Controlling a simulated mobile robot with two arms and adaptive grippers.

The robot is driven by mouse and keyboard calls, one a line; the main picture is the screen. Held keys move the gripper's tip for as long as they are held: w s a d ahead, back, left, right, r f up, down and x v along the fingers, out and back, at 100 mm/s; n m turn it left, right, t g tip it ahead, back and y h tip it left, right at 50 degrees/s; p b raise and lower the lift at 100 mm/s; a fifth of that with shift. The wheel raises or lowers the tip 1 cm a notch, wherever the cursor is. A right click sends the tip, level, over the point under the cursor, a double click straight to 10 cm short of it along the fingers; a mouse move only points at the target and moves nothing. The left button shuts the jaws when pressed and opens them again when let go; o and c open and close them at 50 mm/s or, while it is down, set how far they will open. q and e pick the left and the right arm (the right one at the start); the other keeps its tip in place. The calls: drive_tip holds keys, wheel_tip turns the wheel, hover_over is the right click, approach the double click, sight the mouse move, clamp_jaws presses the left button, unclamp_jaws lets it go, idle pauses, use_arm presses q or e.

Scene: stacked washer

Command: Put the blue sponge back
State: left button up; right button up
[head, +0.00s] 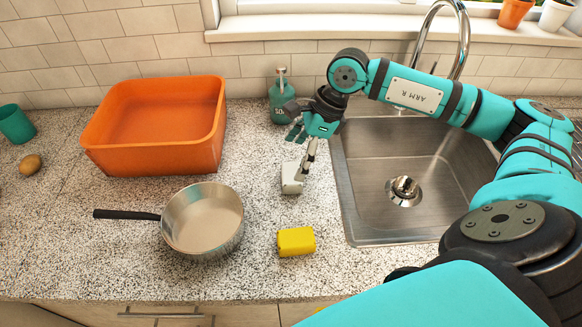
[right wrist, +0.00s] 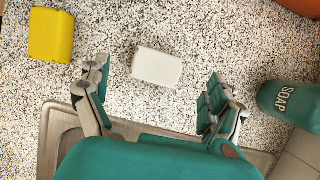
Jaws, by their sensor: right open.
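No blue sponge shows in either view. A yellow sponge-like block (head: 296,241) lies on the counter left of the sink's front corner; it also shows in the right wrist view (right wrist: 51,35). A white block (head: 291,178) lies behind it, beside the sink, and shows in the right wrist view (right wrist: 157,67). My right gripper (head: 300,147) is open and empty above the counter by the white block. In the right wrist view its fingers (right wrist: 157,88) stand apart, with the white block between and just beyond them, gaps on both sides. My left gripper is out of view.
A green soap bottle (head: 283,100) stands close behind the right gripper. An orange tub (head: 155,158) and a metal pan (head: 203,222) are to the left. The steel sink (head: 440,205) is at right. A teal cup (head: 15,124) and a brown roundish item (head: 30,163) are far left.

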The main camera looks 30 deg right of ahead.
drive_tip(key=v, duration=0.7)
drive_tip(key=shift+b, duration=0.35)
